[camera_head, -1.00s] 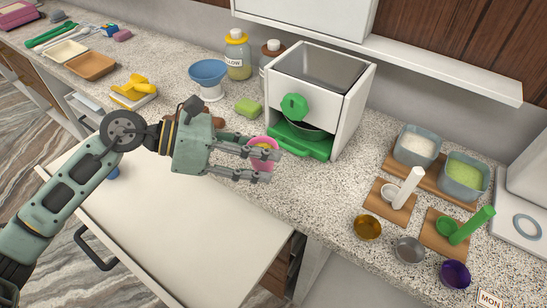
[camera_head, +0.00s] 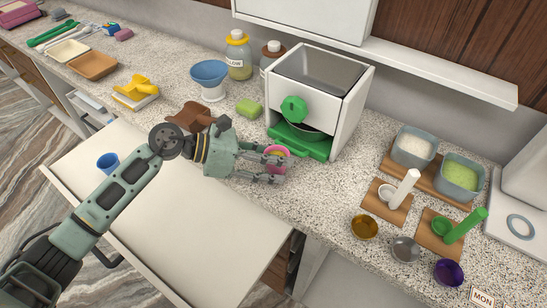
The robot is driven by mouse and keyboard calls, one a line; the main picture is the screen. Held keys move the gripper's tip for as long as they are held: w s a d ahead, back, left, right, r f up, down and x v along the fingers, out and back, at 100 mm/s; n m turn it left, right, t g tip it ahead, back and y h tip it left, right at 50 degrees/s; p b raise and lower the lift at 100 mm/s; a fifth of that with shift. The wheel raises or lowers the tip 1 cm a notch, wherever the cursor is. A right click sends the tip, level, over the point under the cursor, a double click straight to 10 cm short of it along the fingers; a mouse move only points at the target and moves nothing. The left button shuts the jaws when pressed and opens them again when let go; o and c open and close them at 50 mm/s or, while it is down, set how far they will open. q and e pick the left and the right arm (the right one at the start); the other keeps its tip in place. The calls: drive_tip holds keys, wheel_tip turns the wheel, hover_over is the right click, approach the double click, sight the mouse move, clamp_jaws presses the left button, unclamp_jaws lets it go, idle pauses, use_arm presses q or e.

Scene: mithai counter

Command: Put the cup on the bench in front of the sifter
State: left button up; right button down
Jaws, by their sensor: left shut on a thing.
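My left gripper (camera_head: 277,169) is shut on a small pink cup (camera_head: 276,152) with yellow showing inside its rim. The fingers hide part of the cup. Gripper and cup are low over the speckled bench, in front of the sifter, near the left part of its green tray. I cannot tell whether the cup touches the bench. The sifter (camera_head: 341,116) is a white box with a green knob (camera_head: 293,109) and a green tray (camera_head: 310,148) at its base. A bowl sits in its opening. My right gripper is not in view.
Small metal bowls (camera_head: 405,249) stand at right. The bench (camera_head: 310,195) is clear just right of the gripper.

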use_arm(q)
drive_tip(key=shift+f, duration=0.2)
drive_tip(key=o, duration=0.9)
drive_tip(key=shift+r, duration=0.1)
drive_tip(key=shift+r, duration=0.15)
drive_tip(key=shift+a, duration=0.4)
drive_tip(key=b+v, duration=0.3)
drive_tip(key=v, duration=0.7)
drive_tip(key=shift+s+a+r, duration=0.1)
drive_tip(key=shift+a, duration=0.2)
drive_tip(key=shift+a+r, duration=0.2)
drive_tip(key=shift+a, duration=0.05)
